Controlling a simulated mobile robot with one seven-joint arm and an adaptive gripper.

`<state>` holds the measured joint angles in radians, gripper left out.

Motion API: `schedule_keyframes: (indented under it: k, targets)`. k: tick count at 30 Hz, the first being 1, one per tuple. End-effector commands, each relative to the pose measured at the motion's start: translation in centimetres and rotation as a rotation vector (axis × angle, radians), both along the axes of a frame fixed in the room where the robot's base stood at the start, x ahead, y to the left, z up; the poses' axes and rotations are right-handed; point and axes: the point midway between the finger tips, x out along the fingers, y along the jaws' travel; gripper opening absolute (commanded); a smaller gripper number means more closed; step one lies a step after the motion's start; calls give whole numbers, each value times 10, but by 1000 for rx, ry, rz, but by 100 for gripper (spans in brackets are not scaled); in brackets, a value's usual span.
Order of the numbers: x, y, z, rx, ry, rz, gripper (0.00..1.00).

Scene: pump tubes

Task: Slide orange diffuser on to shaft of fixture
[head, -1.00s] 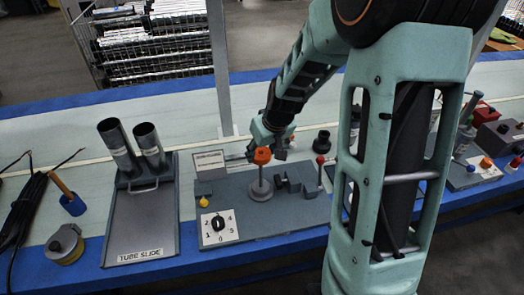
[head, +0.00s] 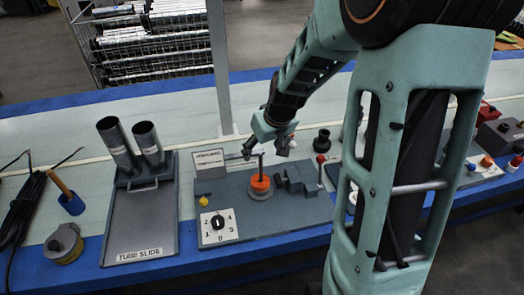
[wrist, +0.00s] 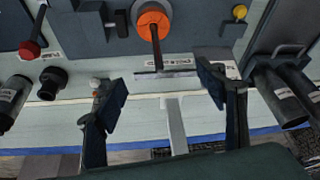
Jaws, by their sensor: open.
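The orange diffuser (head: 260,183) sits low around the upright shaft (head: 261,163) of the grey fixture (head: 290,213), at the round base. In the wrist view the orange diffuser (wrist: 152,24) shows as a ring with the shaft (wrist: 156,50) through it. My gripper (head: 262,144) is above and behind the shaft top in the head view. In the wrist view my gripper (wrist: 167,85) has its two fingers wide apart with nothing between them, and the diffuser lies beyond the fingertips.
The fixture also carries a dial (head: 217,222), a yellow knob (head: 204,201), grey blocks (head: 296,180) and a red-topped post (head: 320,172). A tube slide (head: 140,215) with two metal tubes stands at left. A black fitting (head: 322,141) stands behind the fixture.

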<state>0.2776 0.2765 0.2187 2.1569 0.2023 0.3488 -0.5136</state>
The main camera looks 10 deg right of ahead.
Motion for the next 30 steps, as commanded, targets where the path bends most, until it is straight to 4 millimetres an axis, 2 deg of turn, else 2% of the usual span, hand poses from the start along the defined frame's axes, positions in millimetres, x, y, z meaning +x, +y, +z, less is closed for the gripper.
schedule_keyframes:
  k: [9, 15, 21, 30]
  targets:
    - [-21, -7, 56, -2, -5, -1, 65]
    - [-31, -9, 81, -1, -2, -1, 65]
    - [-37, -10, 91, 0, 0, 0, 65]
    - [-37, -10, 91, 0, 0, 0, 65]
